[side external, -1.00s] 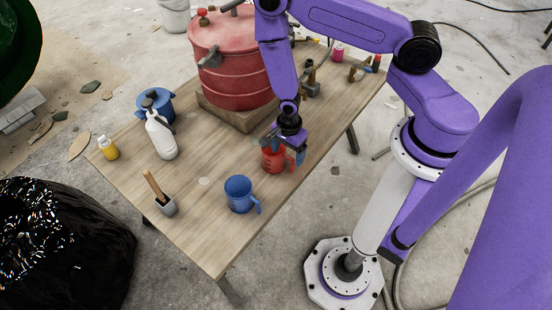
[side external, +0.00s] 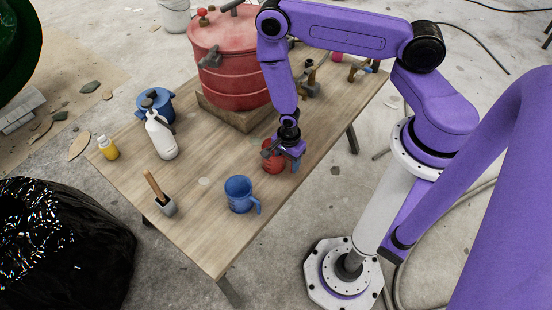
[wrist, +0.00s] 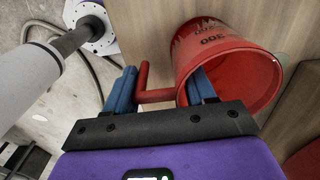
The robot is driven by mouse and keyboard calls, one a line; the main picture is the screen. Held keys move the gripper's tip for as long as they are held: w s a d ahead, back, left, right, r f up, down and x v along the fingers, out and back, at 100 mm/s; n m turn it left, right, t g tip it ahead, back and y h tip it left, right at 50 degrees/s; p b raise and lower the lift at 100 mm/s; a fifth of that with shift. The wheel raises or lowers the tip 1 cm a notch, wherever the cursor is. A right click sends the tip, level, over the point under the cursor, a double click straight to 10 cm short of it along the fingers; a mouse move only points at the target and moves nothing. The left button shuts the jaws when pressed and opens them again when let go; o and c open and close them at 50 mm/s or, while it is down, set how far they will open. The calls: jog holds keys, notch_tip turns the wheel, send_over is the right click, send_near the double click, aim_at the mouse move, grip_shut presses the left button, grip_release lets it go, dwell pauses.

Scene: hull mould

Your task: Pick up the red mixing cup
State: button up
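The red mixing cup (side external: 272,166) stands on the wooden table, partly hidden by my gripper (side external: 283,158), which is down at its rim. In the wrist view the cup (wrist: 222,62) shows its open mouth, printed markings and a handle (wrist: 143,75) on its left. My gripper (wrist: 162,88) has its two blue fingers apart. The left finger is just left of the handle. The right finger overlaps the cup's near wall and rim; I cannot tell whether it touches. The handle lies between the fingers.
A blue cup (side external: 239,194) stands close in front. A large red pot (side external: 232,70) on a wooden block (side external: 238,116) is behind. The table's right edge is near.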

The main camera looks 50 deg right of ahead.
jog(key=shift+c, duration=0.5)
jog(key=shift+r, duration=0.15)
jog(key=shift+r, duration=0.45)
notch_tip(320, 180, up, 2)
jog(key=shift+r, duration=0.1)
jog(key=shift+s+r, duration=4.8)
jog(key=shift+s, duration=2.05)
jog(key=shift+w+d+r+n, duration=0.35)
jog(key=shift+w+r+n, duration=2.5)
jog(key=shift+w+n, duration=0.15)
jog(key=shift+w+d+r+n, duration=0.35)
jog(key=shift+w+r+n, duration=2.6)
jog(key=shift+w, duration=0.15)
jog(key=shift+w+d+r+n, duration=0.35)
jog(key=shift+w+r+n, duration=2.45)
jog(key=shift+w+n, duration=0.2)
